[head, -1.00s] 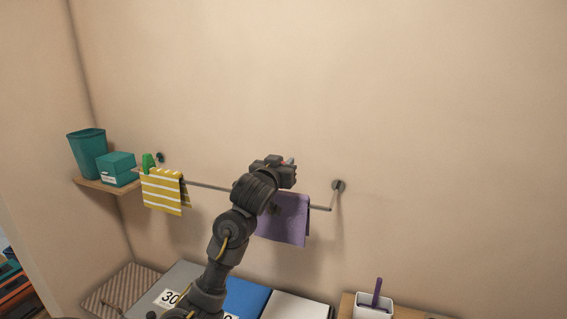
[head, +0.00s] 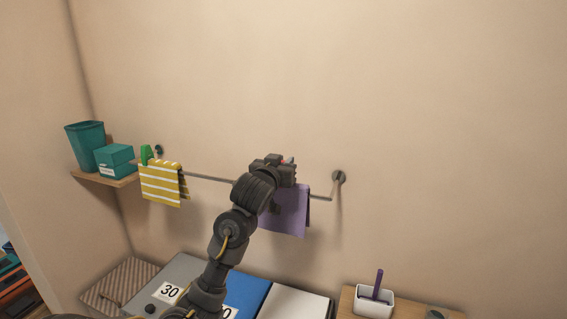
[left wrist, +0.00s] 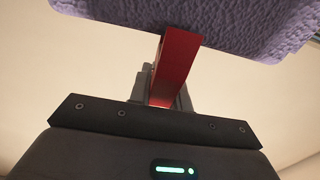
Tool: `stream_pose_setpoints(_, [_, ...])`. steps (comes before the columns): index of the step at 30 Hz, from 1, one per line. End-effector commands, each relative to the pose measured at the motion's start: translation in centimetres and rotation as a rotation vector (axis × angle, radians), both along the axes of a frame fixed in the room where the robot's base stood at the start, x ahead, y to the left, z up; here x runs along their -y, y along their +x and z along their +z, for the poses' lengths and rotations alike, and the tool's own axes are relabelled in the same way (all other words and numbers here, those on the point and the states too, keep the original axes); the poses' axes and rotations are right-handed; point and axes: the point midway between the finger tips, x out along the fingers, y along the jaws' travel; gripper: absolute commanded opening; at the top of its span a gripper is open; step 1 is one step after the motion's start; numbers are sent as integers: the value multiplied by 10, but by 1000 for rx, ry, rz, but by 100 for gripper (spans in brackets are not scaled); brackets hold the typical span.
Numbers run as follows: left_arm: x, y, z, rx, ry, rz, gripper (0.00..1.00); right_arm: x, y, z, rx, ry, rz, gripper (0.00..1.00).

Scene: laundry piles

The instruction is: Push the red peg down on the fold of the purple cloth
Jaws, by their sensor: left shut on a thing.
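The purple cloth (head: 290,215) hangs folded over the wall rail near its right end. My left gripper (head: 287,170) is at the cloth's top edge and hides part of it. It is shut on the red peg (left wrist: 175,68), of which only a speck of red shows in the head view (head: 284,161). In the left wrist view, the peg's far end overlaps the edge of the purple cloth (left wrist: 215,22). I cannot tell whether its legs straddle the fold. My right gripper is not in view.
A yellow striped cloth (head: 160,187) with a green peg (head: 146,154) hangs at the rail's left end. A shelf (head: 88,178) holds a teal bin (head: 86,146) and box (head: 115,160). Below stand a blue-topped box (head: 246,297) and a white pot (head: 373,303).

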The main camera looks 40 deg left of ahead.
Motion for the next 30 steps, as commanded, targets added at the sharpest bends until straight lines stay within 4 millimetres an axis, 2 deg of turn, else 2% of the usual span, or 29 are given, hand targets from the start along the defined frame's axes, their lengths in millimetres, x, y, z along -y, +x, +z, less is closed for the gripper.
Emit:
stream_pose_setpoints(29, [0,0,-12,0,-1,0,0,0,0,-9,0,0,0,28])
stream_pose_setpoints(30, [0,0,-12,0,-1,0,22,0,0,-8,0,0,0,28])
